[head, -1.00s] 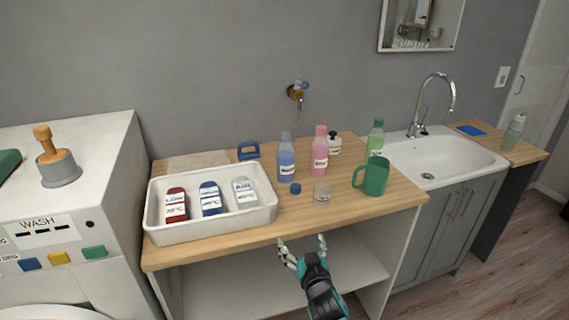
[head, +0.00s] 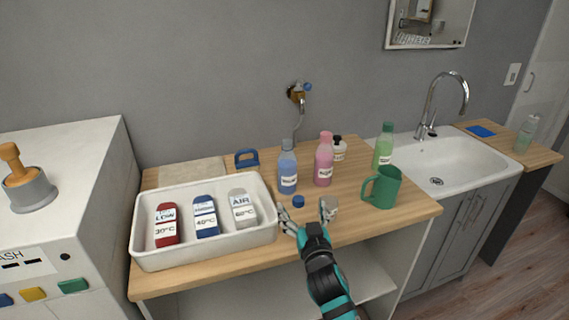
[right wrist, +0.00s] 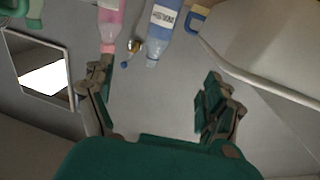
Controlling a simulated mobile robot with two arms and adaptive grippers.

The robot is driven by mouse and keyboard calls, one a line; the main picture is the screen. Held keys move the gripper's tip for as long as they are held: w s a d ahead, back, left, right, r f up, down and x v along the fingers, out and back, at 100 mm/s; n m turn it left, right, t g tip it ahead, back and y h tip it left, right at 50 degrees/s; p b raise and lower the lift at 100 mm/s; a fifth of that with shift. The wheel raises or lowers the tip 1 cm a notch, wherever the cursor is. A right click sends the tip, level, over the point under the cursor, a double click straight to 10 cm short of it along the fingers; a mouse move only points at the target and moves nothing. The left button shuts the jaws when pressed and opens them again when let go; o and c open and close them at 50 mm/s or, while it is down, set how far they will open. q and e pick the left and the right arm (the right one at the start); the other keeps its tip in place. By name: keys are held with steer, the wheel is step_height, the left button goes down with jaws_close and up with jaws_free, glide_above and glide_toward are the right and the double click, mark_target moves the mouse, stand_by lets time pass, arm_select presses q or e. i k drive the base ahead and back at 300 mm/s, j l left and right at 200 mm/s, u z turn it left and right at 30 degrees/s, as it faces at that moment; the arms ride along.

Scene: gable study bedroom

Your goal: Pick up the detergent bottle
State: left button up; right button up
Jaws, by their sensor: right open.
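Several bottles stand upright on the wooden counter (head: 262,260). A blue bottle (head: 287,170) is left of a pink bottle (head: 324,160); a white bottle with a black top (head: 339,148) and a green bottle (head: 383,146) are to the right. The labels are too small to tell which is detergent. My right gripper (head: 307,214) is open and empty, in front of the blue and pink bottles and apart from them. In the right wrist view, the blue bottle (right wrist: 163,25) and pink bottle (right wrist: 110,22) show beyond the open fingers (right wrist: 155,88). My left gripper is not in view.
A blue cap (head: 298,201) and a small clear cup (head: 331,207), partly hidden by a finger, lie near my gripper. A green mug (head: 382,188) stands right. A sink (head: 450,170) is right.

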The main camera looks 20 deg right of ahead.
mark_target(287, 160)
steer(key=i+l, duration=0.2)
steer(key=i, duration=0.25)
steer(key=i+l, duration=0.2)
steer(key=i, duration=0.2)
steer(key=j+u, duration=0.05)
